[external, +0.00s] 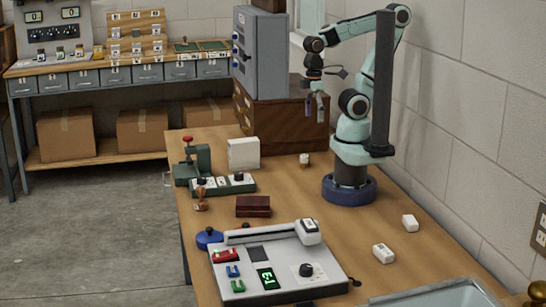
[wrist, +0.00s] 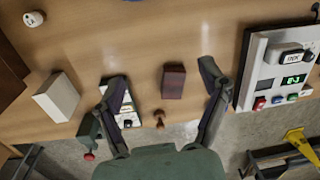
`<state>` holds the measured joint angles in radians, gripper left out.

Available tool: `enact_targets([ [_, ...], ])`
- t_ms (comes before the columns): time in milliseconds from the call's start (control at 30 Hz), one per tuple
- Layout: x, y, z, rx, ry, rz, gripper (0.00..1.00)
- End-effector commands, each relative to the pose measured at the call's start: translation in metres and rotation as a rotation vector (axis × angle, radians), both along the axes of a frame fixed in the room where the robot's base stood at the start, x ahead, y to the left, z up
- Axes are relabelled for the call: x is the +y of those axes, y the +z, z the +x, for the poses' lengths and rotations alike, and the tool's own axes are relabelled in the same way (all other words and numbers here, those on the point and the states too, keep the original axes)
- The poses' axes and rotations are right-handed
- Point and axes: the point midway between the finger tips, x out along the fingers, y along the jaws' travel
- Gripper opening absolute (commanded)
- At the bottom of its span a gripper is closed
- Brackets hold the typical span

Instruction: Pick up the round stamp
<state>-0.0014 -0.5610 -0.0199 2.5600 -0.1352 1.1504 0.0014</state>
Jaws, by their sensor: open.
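A small brown stamp with a rounded wooden handle (external: 200,199) stands near the left edge of the wooden table, in front of the green press. In the wrist view the same stamp (wrist: 159,118) shows between my fingers, close to the table edge. My gripper (external: 316,104) is open and empty, high above the table near the wooden cabinet. In the wrist view my gripper (wrist: 161,76) has its two fingers spread wide, well above the table.
A dark red box (external: 253,206), a white block (external: 243,153) and a green press (external: 196,160) are near the stamp. A grey console (external: 240,291) and a blue round object (external: 208,238) stand further forward. Small white blocks (external: 384,253) lie at the right.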

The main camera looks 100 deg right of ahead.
Motion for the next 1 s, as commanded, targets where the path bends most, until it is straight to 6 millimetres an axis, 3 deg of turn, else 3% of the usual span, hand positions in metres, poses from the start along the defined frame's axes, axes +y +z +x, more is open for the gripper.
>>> enact_targets([
  [167, 0.000, 0.000, 0.000, -0.002, -0.012, 0.000, 0.75],
  [267, 0.000, 0.011, 0.022, -0.088, -0.082, 0.004, 0.75],
  [367, -0.003, 0.039, 0.063, -0.211, -0.152, 0.011, 0.75],
  [433, -0.005, 0.056, 0.101, -0.267, -0.207, 0.017, 0.75],
  [533, -0.010, 0.067, 0.154, -0.308, -0.274, 0.021, 0.75],
  [633, -0.014, 0.063, 0.208, -0.323, -0.331, 0.020, 0.75],
  [733, -0.020, 0.042, 0.263, -0.314, -0.383, 0.014, 0.75],
  [800, -0.024, 0.015, 0.297, -0.292, -0.411, 0.005, 0.75],
  [900, -0.030, -0.035, 0.330, -0.239, -0.433, -0.013, 0.75],
  [1000, -0.033, -0.088, 0.343, -0.163, -0.438, -0.034, 0.75],
])
